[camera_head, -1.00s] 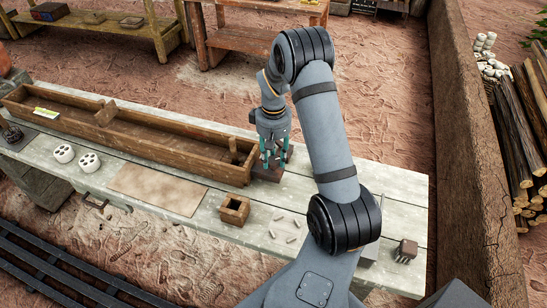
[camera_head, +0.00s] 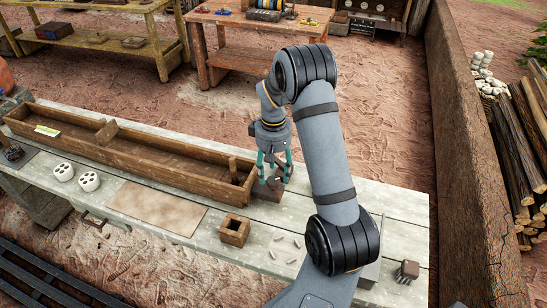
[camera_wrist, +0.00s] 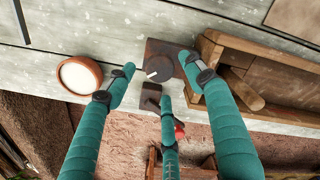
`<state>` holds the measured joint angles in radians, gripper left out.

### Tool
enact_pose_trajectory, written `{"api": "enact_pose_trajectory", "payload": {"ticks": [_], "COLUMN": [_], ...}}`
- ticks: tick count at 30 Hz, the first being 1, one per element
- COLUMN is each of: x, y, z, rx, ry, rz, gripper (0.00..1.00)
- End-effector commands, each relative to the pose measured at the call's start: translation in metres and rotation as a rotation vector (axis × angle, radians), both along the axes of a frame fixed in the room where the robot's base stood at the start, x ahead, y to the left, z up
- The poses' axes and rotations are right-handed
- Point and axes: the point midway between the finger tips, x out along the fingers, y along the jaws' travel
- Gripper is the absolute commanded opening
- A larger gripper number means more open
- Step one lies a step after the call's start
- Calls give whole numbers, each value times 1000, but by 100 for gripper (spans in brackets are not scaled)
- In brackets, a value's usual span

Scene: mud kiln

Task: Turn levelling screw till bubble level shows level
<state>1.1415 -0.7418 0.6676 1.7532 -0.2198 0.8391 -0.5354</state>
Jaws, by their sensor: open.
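The levelling screw appears to be the dark round knob with a white mark (camera_wrist: 160,68), on a dark block (camera_head: 267,192) at the trough's right end. My gripper (camera_head: 274,175) points down over this block. In the wrist view its teal fingers (camera_wrist: 158,76) are spread apart around the knob's outline, with gaps to it. I cannot tell whether the tips are beside or above it. The bubble level appears to be the small yellow-green bar (camera_head: 47,131) in the left of the long wooden trough (camera_head: 140,167). Its bubble is too small to read.
On the bench (camera_head: 330,200) are a small wooden box (camera_head: 234,231), several small pale pieces (camera_head: 287,243), a brown board (camera_head: 152,207) and two white pierced discs (camera_head: 75,177). A round terracotta dish (camera_wrist: 79,75) lies left of the knob in the wrist view.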

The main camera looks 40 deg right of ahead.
Motion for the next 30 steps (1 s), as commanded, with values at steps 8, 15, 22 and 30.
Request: {"api": "enact_pose_trajectory", "payload": {"ticks": [8, 15, 22, 30], "x": [1, 0, 0, 0], "y": [0, 0, 0, 0], "z": [60, 88, 92, 92], "rx": [-2, -1, 0, 0], "ry": [-6, -2, 0, 0], "rz": [0, 0, 0, 0], "gripper": [53, 53, 53, 53]}}
